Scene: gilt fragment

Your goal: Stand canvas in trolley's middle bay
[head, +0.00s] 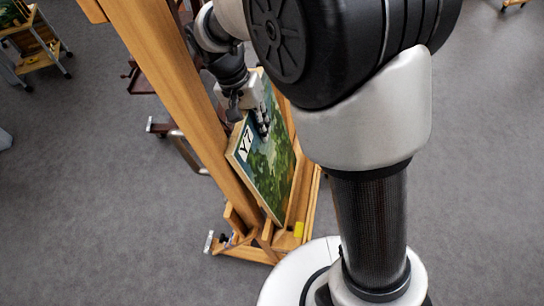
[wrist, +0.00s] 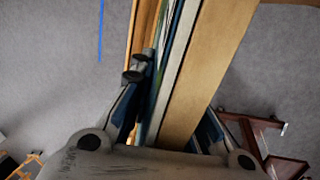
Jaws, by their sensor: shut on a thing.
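A canvas (head: 272,172) with a green painted face and a white "Y7" label stands tilted in the head view, against a wooden stand (head: 168,75) on castors. Its lower edge is near the stand's base. My gripper (head: 262,122) is at the canvas's upper part, shut on it, with dark fingers over the painted face. In the wrist view the canvas (wrist: 168,80) shows as thin bluish and pale edges between my fingers, beside a broad tan wooden bar (wrist: 212,65). I cannot make out the bays or tell which of them the canvas is in.
A yellow patch (head: 299,229) is on the stand's base. A wheeled wooden unit (head: 38,58) stands at the far left in the head view. Dark red-brown furniture (wrist: 255,130) is at the right in the wrist view. A blue line (wrist: 101,30) marks grey floor. Floor is open at left.

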